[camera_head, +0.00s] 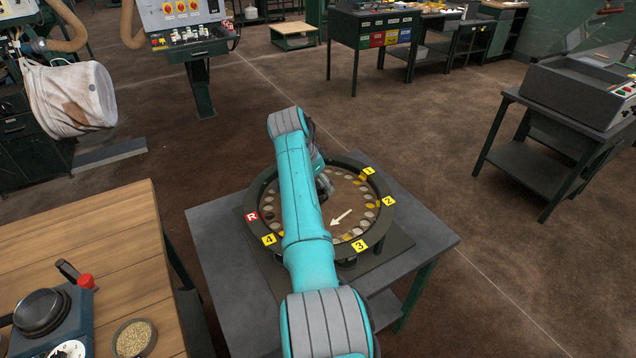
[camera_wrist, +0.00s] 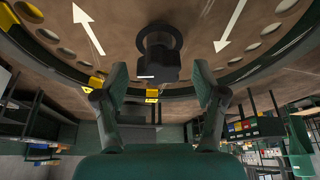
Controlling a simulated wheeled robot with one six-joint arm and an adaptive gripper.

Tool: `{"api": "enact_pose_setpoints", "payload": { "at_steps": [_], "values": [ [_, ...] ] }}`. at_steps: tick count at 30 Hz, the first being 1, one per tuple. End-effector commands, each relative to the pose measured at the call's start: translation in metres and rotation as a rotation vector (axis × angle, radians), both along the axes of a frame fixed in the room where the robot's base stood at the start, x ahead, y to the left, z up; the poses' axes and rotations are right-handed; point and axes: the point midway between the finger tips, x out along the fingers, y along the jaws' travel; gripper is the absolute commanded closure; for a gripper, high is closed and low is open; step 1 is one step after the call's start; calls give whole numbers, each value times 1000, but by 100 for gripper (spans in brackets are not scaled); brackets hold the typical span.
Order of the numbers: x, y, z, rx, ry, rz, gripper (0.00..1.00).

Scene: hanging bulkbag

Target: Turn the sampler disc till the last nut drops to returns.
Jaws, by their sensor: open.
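The sampler disc (camera_head: 340,205) lies in a dark round ring on a grey table. It is brown with a white arrow and a circle of small wells; some near the right edge look yellowish, but I cannot tell whether they hold nuts. Yellow tags 1 (camera_head: 368,171), 2 (camera_head: 388,201), 3 (camera_head: 360,246) and 4 (camera_head: 268,239), and a red R tag (camera_head: 251,216), sit on the ring. In the wrist view, a black knob (camera_wrist: 158,50) stands on the disc between the open fingers of my gripper (camera_wrist: 159,78). Contact is not visible. My arm hides the disc's left part in the head view.
A wooden bench (camera_head: 90,235) with a red-buttoned device (camera_head: 55,310) and a bowl of grains (camera_head: 134,338) is at left. A hanging white bag (camera_head: 70,98) and a control panel (camera_head: 185,15) stand behind. Open floor lies right of the disc's table (camera_head: 215,235).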

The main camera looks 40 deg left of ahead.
Motion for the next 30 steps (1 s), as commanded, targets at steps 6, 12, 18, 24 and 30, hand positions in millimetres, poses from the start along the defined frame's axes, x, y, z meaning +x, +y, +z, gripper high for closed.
{"api": "enact_pose_setpoints", "payload": {
  "at_steps": [6, 12, 18, 24, 30],
  "values": [
    [-6, 1, 16, 3, -2, 0, 30],
    [-21, 3, 52, 4, -2, 2, 30],
    [-35, 3, 86, 2, -1, 0, 30],
    [-43, 4, 106, 1, -1, 0, 30],
    [-46, 3, 110, -1, 0, 0, 30]
  ]
}}
